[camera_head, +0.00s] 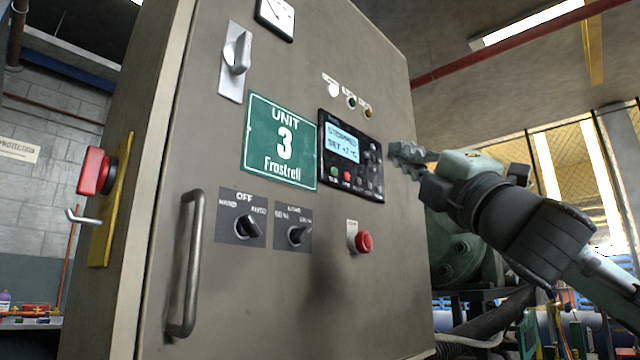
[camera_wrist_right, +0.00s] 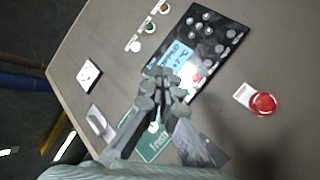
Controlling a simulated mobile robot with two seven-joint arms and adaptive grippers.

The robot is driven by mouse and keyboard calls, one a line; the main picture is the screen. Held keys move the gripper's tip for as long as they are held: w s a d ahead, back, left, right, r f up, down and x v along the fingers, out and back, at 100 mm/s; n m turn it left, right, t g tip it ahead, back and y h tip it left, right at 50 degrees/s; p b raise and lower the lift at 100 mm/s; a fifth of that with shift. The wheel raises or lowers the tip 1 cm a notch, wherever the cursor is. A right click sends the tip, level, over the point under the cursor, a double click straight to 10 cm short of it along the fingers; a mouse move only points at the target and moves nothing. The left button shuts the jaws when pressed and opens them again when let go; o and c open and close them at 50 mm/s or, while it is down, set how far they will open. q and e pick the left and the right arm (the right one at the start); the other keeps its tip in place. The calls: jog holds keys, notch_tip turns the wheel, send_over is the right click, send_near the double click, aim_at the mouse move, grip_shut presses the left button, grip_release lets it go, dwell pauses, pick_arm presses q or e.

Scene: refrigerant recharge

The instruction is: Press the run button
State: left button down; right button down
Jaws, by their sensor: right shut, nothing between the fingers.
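The controller panel (camera_head: 355,190) is a black unit on the grey cabinet door. Its lit display (camera_head: 342,143) reads "STOPPED SET +7 °C". Below the display are a small green button (camera_head: 334,173) and a small red button (camera_head: 347,177); their labels are too small to read. My right gripper (camera_head: 393,157) is shut and empty, just right of the panel in the head view. My left gripper is not in view.
A red mushroom button (camera_head: 364,242) is below the panel. Two rotary switches (camera_head: 247,226), a door handle (camera_head: 187,265) and a green "Unit 3" sign (camera_head: 281,143) are to the left. A red switch (camera_head: 96,171) sits on the cabinet's side.

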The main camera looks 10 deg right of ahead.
aim_at(334, 172)
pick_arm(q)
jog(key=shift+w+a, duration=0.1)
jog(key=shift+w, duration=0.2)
pick_arm(e)
jog(key=shift+w+a, duration=0.1)
jog(key=shift+w, duration=0.15)
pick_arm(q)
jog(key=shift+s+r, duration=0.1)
pick_arm(e)
jog(key=shift+s, duration=0.1)
